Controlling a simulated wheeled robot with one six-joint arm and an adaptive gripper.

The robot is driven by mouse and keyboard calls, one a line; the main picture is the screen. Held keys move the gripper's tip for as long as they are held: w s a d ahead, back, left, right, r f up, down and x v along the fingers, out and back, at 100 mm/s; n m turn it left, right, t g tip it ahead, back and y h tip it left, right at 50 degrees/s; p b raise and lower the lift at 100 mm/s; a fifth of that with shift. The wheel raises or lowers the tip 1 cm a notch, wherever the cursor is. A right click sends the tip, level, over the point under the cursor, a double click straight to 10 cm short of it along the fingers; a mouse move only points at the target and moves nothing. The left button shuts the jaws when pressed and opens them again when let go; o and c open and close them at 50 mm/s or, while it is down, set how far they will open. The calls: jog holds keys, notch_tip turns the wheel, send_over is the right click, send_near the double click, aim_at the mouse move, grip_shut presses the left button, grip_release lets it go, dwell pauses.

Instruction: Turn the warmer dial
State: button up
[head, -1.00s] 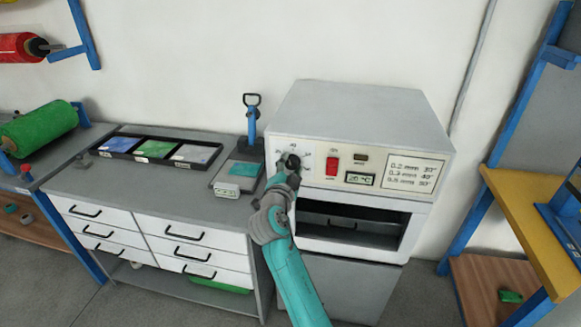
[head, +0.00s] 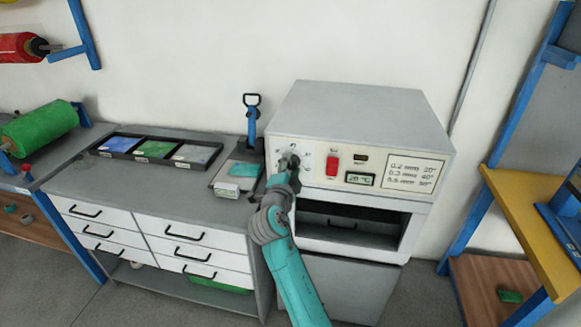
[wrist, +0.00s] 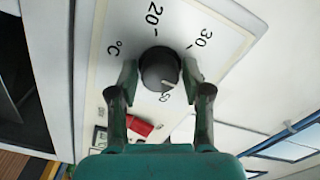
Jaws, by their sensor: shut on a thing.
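The warmer (head: 355,110) is a grey box with a cream front panel, an open slot below and a dial at the panel's left. My gripper (head: 289,160) reaches the dial from below and hides most of it in the head view. In the wrist view the dark round dial (wrist: 160,68) sits between the two fingertips of my gripper (wrist: 160,75), which is shut on it. Printed marks 20, 30 and °C surround the dial; a pale mark shows at its lower edge. A red switch (head: 332,165) and a small display (head: 360,179), seemingly about 20 °C, are right of it.
A panel chart (head: 414,173) lists thicknesses and temperatures. Left stands a grey drawer bench (head: 110,180) with a tray (head: 155,149) of film sheets and a blue-handled press (head: 252,125). A blue-framed yellow shelf (head: 530,230) stands right.

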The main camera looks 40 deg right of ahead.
jog(key=o, duration=1.2)
jog(key=shift+c, duration=0.2)
jog(key=shift+a, duration=0.1)
jog(key=v, duration=1.2)
jog(key=s+a+f+n+t+y, duration=0.2)
jog(key=s+a+f+n+y, duration=0.3)
jog(key=s+f+n, duration=0.4)
jog(key=s+a+f+n+t+y, duration=0.1)
jog(key=s+a+f+n+y, duration=0.5)
jog(key=f, duration=0.5)
jog(key=s+a+f+n+y, duration=0.1)
jog(key=s+a+n, duration=0.1)
jog(key=s, duration=0.5)
jog(key=s+a+n+y, duration=0.1)
jog(key=s+a+n, duration=0.15)
jog(key=s, duration=0.45)
jog(key=s+a+r+n+y, duration=0.1)
jog(key=s+r+n, duration=0.2)
jog(key=s, duration=1)
notch_tip(320, 180, up, 3)
jog(key=shift+s+a+r+n+t, duration=0.1)
jog(key=shift+s+a+n+t, duration=0.05)
jog(key=shift+s+n+t, duration=0.2)
